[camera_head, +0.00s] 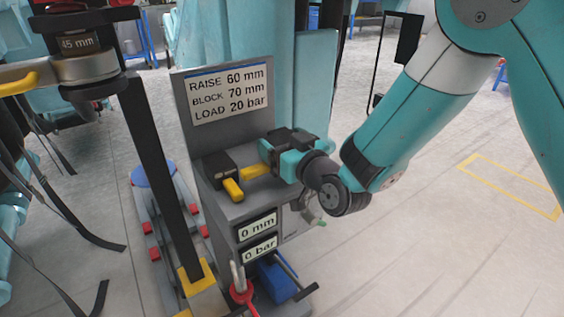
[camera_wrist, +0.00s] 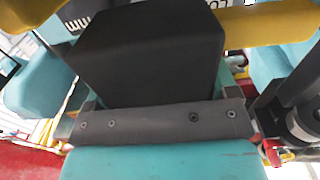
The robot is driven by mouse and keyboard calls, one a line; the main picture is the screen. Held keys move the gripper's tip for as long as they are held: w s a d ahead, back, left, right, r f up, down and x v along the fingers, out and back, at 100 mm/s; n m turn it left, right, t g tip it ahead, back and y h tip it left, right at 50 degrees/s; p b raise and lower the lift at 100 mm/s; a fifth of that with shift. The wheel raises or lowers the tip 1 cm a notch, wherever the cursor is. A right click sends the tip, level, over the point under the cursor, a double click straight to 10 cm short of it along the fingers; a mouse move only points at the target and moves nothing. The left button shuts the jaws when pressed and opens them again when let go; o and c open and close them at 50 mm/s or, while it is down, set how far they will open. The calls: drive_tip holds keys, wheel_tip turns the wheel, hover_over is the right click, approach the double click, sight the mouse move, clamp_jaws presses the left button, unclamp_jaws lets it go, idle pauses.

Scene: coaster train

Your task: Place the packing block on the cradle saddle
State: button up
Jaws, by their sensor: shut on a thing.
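A black box (camera_head: 220,166) with a yellow piece (camera_head: 233,190) sits on the console left of my gripper. I cannot tell for sure which part is the cradle saddle. A grey round part (camera_head: 84,69) stands at upper left, under a dark part marked 45 mm.
The grey console (camera_head: 222,215) carries a sign (camera_head: 229,94) reading raise 60 mm, block 70 mm, load 20 bar. Its displays read 0 mm and 0 bar. A black slanted post (camera_head: 158,170) stands left of it. Open floor (camera_head: 430,240) lies to the right.

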wheel_tip(320, 180, down, 4)
drive_tip(key=shift+r+b, duration=0.15)
drive_tip(key=shift+b, duration=1.05)
drive_tip(key=shift+r, duration=0.2)
drive_tip(key=shift+f, duration=0.15)
drive_tip(key=o, duration=1.8)
drive_tip(key=shift+c, duration=0.2)
drive_tip(key=shift+s+d+f, duration=0.1)
drive_tip(key=shift+s, duration=0.05)
drive_tip(key=b+v, duration=1.1)
drive_tip(key=b, duration=0.1)
drive_tip(key=shift+s+d, duration=0.25)
